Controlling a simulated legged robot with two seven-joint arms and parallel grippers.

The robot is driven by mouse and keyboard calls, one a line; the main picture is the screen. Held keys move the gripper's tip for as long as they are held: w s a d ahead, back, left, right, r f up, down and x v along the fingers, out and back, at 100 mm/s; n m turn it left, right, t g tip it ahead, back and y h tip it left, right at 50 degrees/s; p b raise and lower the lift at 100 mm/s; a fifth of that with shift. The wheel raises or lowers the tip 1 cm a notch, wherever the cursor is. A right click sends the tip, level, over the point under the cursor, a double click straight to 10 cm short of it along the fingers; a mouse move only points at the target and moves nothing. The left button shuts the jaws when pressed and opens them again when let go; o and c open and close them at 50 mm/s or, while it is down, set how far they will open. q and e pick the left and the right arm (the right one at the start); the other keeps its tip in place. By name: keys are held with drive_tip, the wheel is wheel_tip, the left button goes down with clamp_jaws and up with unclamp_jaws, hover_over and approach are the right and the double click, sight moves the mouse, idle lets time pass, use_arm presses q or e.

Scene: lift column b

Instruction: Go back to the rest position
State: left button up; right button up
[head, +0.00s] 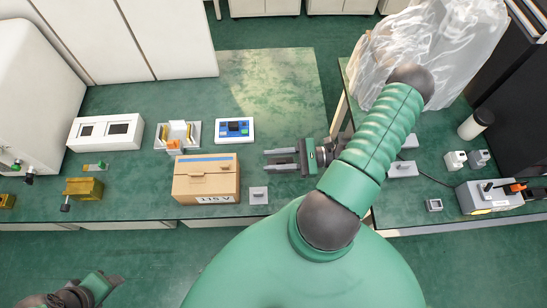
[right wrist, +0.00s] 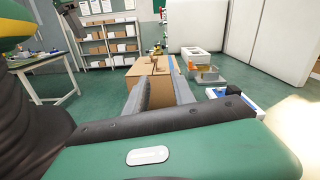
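My right gripper (head: 266,159) points left over the green bench, just right of a cardboard box (head: 200,187). Its two grey fingers are apart, with nothing between them. In the right wrist view the open fingers (right wrist: 162,82) point toward the box (right wrist: 150,68), which stands beyond their tips. My green right arm crosses the middle of the head view and hides part of the bench edges. Part of my left arm, with its gripper end (head: 98,288), shows at the bottom left, low over the floor. Its fingers cannot be made out clearly.
A small grey block (head: 258,195) lies below the right gripper. A blue-and-white device (head: 234,130), a white tray with orange parts (head: 178,136) and a white two-window unit (head: 104,133) stand on the bench. A second bench (head: 432,150) at right holds several items beside a clear plastic sheet (head: 425,45).

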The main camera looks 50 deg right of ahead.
drive_tip(key=shift+s, duration=0.1)
idle(0.3)
drive_tip(key=s+a+n+g+h, duration=0.2)
drive_tip(key=a+n+g, duration=0.5)
drive_tip(key=n+g, duration=0.7)
drive_tip(key=w+a+r+n+t+h, duration=0.3)
drive_tip(key=w+a+r+n+h, duration=0.3)
drive_tip(key=n, duration=0.5)
drive_tip(key=shift+w+r+n+h, duration=0.4)
drive_tip(key=shift+w+r+h, duration=0.8)
drive_tip(key=shift+w+h, duration=0.6)
drive_tip(key=shift+d, duration=0.3)
